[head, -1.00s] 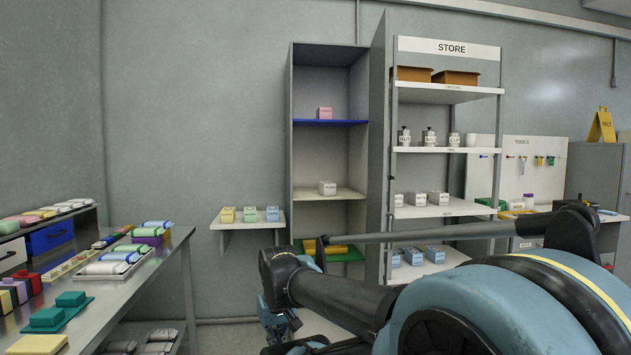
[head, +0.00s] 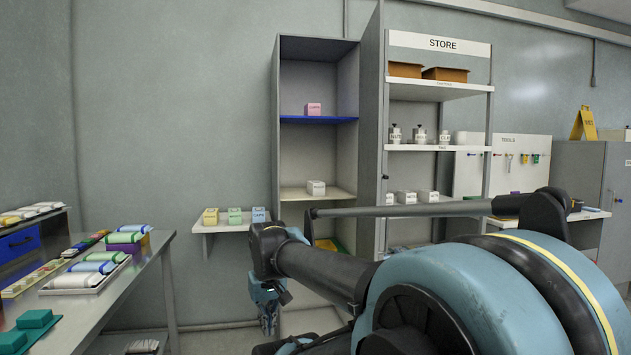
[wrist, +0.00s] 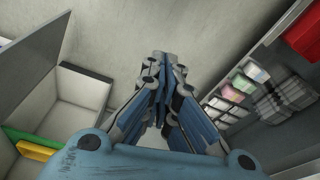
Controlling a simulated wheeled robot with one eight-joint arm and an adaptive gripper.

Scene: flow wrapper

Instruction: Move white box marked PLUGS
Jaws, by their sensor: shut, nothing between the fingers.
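A white box (head: 316,187) stands on the cream middle shelf of the open grey cabinet; its marking is too small to read. Several more white boxes (head: 407,197) stand in a row on the STORE rack to the right, partly behind my arm, and I cannot make out PLUGS on any of them. My gripper (head: 268,325) hangs low in front of the cabinet, well below and left of the white box. In the wrist view my gripper (wrist: 160,60) has its fingers together, with nothing held.
A small wall shelf (head: 231,226) holds yellow, green and blue boxes left of the cabinet. A pink box (head: 313,109) is on the cabinet's blue shelf. A loaded workbench (head: 150,258) is at the left. Floor shows between bench and cabinet. My arm hides the rack's lower part.

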